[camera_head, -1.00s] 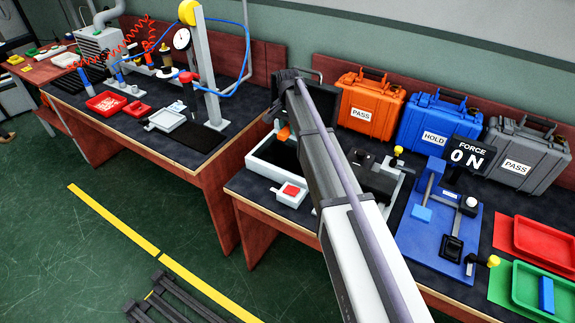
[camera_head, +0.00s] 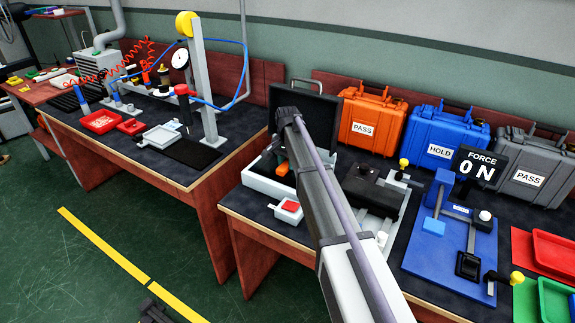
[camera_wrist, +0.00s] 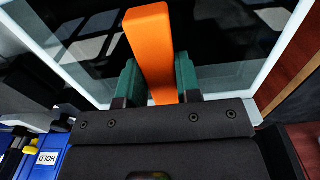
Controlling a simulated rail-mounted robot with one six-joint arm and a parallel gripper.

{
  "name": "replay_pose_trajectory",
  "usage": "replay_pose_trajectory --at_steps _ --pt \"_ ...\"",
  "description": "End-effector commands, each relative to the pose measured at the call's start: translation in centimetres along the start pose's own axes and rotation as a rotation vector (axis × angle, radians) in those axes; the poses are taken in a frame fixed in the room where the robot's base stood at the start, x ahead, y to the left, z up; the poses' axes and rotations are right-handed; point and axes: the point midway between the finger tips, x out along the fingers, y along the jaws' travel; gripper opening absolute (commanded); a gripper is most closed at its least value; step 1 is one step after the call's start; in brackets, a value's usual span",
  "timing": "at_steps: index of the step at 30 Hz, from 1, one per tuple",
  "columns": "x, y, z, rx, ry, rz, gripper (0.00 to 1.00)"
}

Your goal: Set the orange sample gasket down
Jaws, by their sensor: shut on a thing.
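The orange sample gasket (camera_wrist: 152,45) shows in the wrist view as a long orange block between the green fingertips of my gripper (camera_wrist: 158,82). My gripper is shut on it. In the head view the gasket (camera_head: 283,169) is a small orange piece over the white-walled, dark-inside box (camera_head: 262,186). The arm hides part of the box and most of the gripper there. In the wrist view the glossy dark surface with a pale rim (camera_wrist: 235,75) lies beyond the gasket. I cannot tell whether the gasket touches it.
A raised black lid (camera_head: 308,105) stands behind the box. A black fixture (camera_head: 375,190) and a blue press board (camera_head: 455,250) are to the right. Orange (camera_head: 370,120), blue and grey cases line the back.

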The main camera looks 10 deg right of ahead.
Motion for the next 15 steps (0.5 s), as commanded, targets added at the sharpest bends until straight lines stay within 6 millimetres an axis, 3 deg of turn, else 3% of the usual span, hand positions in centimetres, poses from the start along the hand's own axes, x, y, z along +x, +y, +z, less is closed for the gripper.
replay_pose_trajectory --at_steps 2,3,10,15 --pt "0.42 0.0 0.0 0.0 0.0 0.0 0.07" --pt "0.34 0.0 0.0 0.0 0.0 0.0 0.33" --pt "0.26 0.0 0.0 0.0 0.0 0.0 0.55" --pt "0.26 0.0 0.0 0.0 0.0 0.0 0.57"
